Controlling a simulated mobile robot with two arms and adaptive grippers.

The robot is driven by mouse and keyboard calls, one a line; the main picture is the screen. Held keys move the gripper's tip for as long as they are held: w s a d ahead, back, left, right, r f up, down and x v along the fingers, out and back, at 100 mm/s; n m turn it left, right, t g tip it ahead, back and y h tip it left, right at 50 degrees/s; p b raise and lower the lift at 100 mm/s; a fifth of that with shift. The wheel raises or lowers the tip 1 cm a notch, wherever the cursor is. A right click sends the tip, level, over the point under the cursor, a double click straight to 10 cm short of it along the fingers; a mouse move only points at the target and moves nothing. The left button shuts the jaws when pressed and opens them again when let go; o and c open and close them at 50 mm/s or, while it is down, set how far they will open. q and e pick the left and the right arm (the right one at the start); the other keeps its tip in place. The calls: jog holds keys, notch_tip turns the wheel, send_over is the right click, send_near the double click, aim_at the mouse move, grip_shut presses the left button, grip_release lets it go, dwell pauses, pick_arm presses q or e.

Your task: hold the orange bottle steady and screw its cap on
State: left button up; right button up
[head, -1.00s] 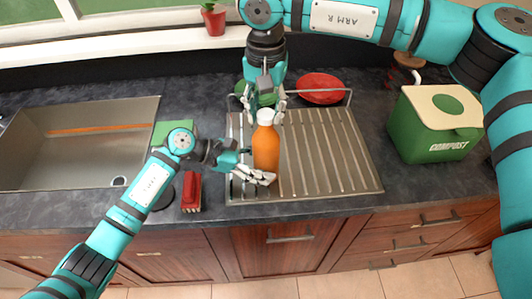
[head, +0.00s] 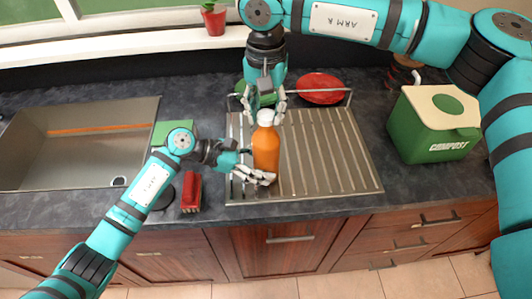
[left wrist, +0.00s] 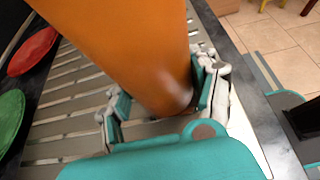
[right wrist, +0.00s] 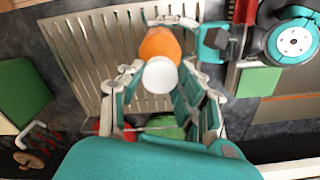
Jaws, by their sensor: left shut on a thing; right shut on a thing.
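The orange bottle (head: 266,152) stands upright on the metal drainboard; its body fills much of the left wrist view (left wrist: 135,45). The white cap (head: 265,117) sits on top of its neck and shows from above in the right wrist view (right wrist: 160,74). My left gripper (head: 256,176) is shut on the lower part of the bottle, its fingers on either side of it. My right gripper (head: 264,108) points down from above, with its fingers on either side of the cap. The right wrist view shows these fingertips (right wrist: 172,76) around the cap. The threads are hidden.
The ribbed drainboard (head: 330,155) has free room to the right of the bottle. A sink (head: 75,145) lies to the left, with a red brush (head: 191,192) between. A red plate (head: 320,88) stands behind, and a green compost bin (head: 433,125) is at the right.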

jog(key=shift+f, duration=0.6)
dwell(1.7)
pick_arm(q)
jog(key=shift+o, duration=1)
jog(key=c, duration=0.9)
jog(key=shift+c, duration=0.7)
pick_arm(e)
jog(key=o, duration=0.8)
jog(key=shift+c, duration=0.2)
grip_shut()
jog(key=m, duration=1.2)
jog(key=shift+m, duration=0.3)
jog(key=m, duration=0.5)
jog(key=shift+m, duration=0.3)
